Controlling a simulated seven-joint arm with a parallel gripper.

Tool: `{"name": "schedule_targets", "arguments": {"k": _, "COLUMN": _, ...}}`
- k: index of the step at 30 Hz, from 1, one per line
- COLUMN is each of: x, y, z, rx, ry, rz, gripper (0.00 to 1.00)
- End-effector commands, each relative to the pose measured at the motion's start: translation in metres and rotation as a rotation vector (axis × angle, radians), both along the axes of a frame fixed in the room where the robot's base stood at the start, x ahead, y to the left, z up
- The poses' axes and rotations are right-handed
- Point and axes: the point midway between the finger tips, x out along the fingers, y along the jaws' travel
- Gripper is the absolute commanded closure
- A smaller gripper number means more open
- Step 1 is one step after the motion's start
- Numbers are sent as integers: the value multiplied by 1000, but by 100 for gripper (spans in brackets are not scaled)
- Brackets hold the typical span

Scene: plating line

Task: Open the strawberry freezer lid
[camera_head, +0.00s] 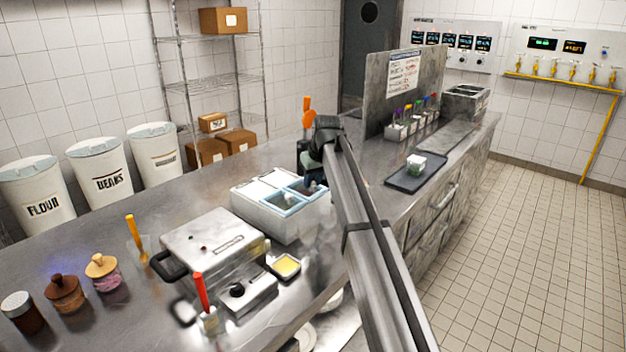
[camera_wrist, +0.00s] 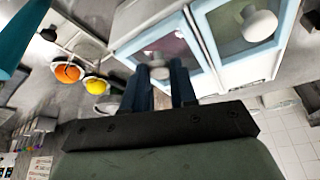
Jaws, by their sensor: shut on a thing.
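The freezer (camera_head: 268,222) is a white box on the steel counter, with blue-framed clear lids at its near right side. One lid (camera_wrist: 183,45) shows a pinkish inside in the wrist view. Its pale knob (camera_wrist: 159,72) is between my fingers. My gripper (camera_wrist: 160,84) is shut on this knob; in the head view my gripper (camera_head: 315,178) is over the right end of the freezer and partly hides it. The lid appears to lie flat in its frame. A neighbouring lid (camera_wrist: 228,30) has a greenish inside and a white round knob (camera_wrist: 258,23). I can read no flavour label.
A hot-plate machine (camera_head: 212,245) stands left of the freezer, with a yellow-filled dish (camera_head: 286,266) near it. An orange-handled tool (camera_head: 307,110) stands behind my gripper. A dark tray (camera_head: 405,178) lies to the right. Orange and yellow round items (camera_wrist: 96,85) show in the wrist view.

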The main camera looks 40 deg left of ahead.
Motion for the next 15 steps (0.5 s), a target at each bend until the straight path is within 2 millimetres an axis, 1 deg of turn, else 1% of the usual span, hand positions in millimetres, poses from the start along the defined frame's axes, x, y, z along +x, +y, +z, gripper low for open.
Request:
{"name": "schedule_targets", "arguments": {"k": 5, "x": 0, "y": 4, "z": 0, "rx": 0, "ry": 0, "rz": 1, "gripper": 100}}
{"name": "schedule_targets", "arguments": {"k": 8, "x": 1, "y": 18, "z": 1, "rx": 0, "ry": 0, "rz": 2, "gripper": 100}}
{"name": "schedule_targets", "arguments": {"k": 11, "x": 2, "y": 40, "z": 1, "rx": 0, "ry": 0, "rz": 3, "gripper": 100}}
{"name": "schedule_targets", "arguments": {"k": 15, "x": 3, "y": 78, "z": 1, "rx": 0, "ry": 0, "rz": 3, "gripper": 100}}
